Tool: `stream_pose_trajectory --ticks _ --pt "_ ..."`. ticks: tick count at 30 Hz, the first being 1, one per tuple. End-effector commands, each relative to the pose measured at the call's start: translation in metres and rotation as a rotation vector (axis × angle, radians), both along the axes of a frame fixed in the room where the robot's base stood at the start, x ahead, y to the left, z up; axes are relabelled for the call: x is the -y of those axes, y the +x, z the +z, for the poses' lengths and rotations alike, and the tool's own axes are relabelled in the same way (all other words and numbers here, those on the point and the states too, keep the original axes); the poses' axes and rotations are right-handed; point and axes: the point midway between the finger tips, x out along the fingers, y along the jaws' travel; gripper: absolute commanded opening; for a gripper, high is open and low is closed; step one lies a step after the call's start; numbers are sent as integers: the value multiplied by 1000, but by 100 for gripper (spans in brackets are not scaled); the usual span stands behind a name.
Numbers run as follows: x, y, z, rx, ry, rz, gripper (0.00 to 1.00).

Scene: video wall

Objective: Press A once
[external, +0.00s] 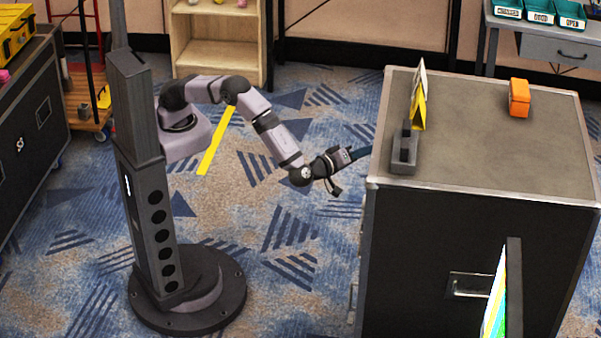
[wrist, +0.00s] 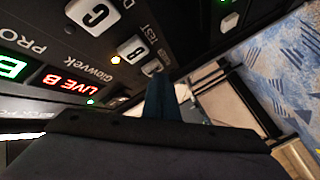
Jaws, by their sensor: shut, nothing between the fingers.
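A dark control panel (wrist: 60,35) fills the upper left of the wrist view, its lettering upside down. A red display (wrist: 70,82) reads LIVE B. My gripper (wrist: 160,88) is shut and empty, its fingers pointing at the panel; contact cannot be told. In the external view my gripper (external: 364,153) is at the left side of the black case (external: 475,250); the panel face is hidden there.
An amber lamp (wrist: 115,60) is lit beside button B. On the case top stand a grey device (external: 404,160), a yellow folded sign (external: 419,108) and an orange block (external: 519,98). A screen (external: 497,295) stands at front right. Carpet around my base is clear.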

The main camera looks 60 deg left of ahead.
Motion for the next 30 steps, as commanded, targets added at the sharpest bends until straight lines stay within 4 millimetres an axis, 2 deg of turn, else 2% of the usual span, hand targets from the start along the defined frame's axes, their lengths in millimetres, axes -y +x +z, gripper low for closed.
stream_pose_trajectory --ticks 19,30 --pt "2 2 0 -1 0 -1 0" --pt "-6 -7 0 -1 1 -2 0"
